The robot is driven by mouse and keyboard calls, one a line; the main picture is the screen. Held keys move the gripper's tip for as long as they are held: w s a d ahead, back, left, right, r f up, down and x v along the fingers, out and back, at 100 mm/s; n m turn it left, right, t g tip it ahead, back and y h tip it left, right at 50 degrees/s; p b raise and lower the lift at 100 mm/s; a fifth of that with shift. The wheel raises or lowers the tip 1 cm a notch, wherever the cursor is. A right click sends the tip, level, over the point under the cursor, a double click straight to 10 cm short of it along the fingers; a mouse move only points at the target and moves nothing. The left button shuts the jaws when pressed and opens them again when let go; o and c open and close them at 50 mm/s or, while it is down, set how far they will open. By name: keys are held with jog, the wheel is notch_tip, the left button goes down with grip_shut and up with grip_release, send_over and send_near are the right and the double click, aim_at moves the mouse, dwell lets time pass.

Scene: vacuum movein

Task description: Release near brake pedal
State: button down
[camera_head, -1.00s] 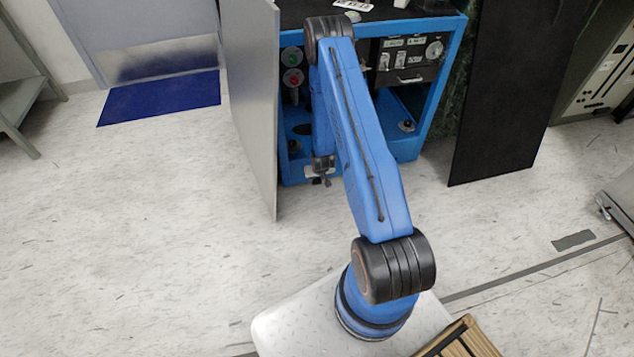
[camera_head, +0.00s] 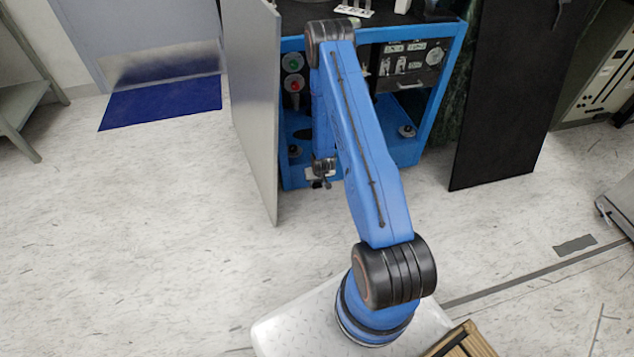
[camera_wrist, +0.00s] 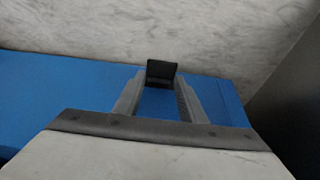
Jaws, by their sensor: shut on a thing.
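The blue cabinet (camera_head: 432,120) stands ahead with its front open. My gripper (camera_head: 319,183) is low at the cabinet's bottom front edge. In the wrist view my gripper (camera_wrist: 161,85) has its two fingers reaching over the blue edge of the cabinet (camera_wrist: 60,100). A small black, flat-faced piece (camera_wrist: 161,70), which looks like the brake pedal, sits between the fingertips, and the fingers are shut on it. In the head view this piece is too small to make out clearly, and my arm hides part of the cabinet front.
A grey door panel (camera_head: 252,110) stands open just left of my gripper. A black panel (camera_head: 508,100) stands to the right. A blue mat (camera_head: 160,103) lies at the back left. The floor (camera_head: 150,230) on the left is clear.

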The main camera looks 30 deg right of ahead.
jog(key=shift+w+d+r, duration=0.1)
jog(key=shift+w+r, duration=0.05)
jog(key=shift+w, duration=0.15)
jog(key=c, duration=1.3)
grip_release()
jog(key=shift+o, duration=0.9)
jog(key=shift+s, duration=0.15)
jog(key=v, duration=1.7)
jog(key=shift+s, duration=0.2)
